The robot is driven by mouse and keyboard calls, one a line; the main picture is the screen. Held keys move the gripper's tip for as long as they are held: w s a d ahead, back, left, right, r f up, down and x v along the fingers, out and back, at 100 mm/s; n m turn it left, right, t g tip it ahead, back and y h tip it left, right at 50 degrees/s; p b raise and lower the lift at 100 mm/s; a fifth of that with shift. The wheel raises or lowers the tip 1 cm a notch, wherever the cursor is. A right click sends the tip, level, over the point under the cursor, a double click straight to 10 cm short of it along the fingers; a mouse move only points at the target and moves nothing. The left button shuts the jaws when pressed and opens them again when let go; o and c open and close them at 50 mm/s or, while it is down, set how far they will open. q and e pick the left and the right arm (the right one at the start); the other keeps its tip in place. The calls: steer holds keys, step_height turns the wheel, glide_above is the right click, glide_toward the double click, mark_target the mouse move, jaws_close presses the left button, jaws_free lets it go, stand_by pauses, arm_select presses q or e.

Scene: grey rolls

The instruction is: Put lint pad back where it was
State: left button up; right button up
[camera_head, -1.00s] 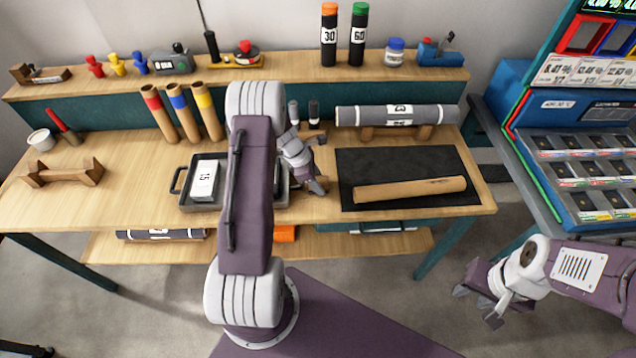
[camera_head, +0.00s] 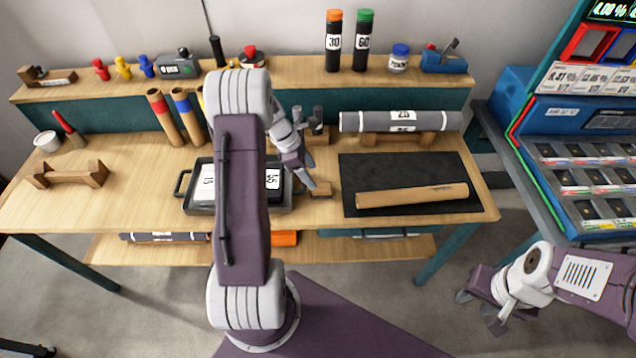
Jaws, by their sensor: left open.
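A small brown block-like pad (camera_head: 321,190), which looks like the lint pad, lies on the bench between the grey tray and the black mat. My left gripper (camera_head: 307,183) is just left of and above it, fingers pointing down, open. I cannot tell whether a finger touches the pad. My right gripper (camera_head: 480,312) hangs low at the right, off the bench, with its fingers apart and empty.
The grey tray (camera_head: 196,210) with white-labelled items is partly behind my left arm. The black mat (camera_head: 415,165) bears a brown roll (camera_head: 412,196). A grey roll (camera_head: 352,121) rests on a wooden cradle behind. Dark upright posts (camera_head: 318,118) stand behind my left gripper.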

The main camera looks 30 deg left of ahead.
arm_select(q)
steer(key=s+d+r+m+y, duration=0.2)
steer(key=s+d+m, duration=0.5)
steer(key=m, duration=0.5)
steer(key=s+d+r+m+g+y, duration=0.1)
steer(key=s+d+r+m, duration=0.2)
steer(key=s+d+m, duration=0.4)
steer(key=s+m, duration=0.2)
steer(key=m, duration=0.3)
steer(key=shift+s+r+y, duration=0.15)
steer(key=shift+s+y, duration=0.05)
steer(key=shift+y, duration=0.2)
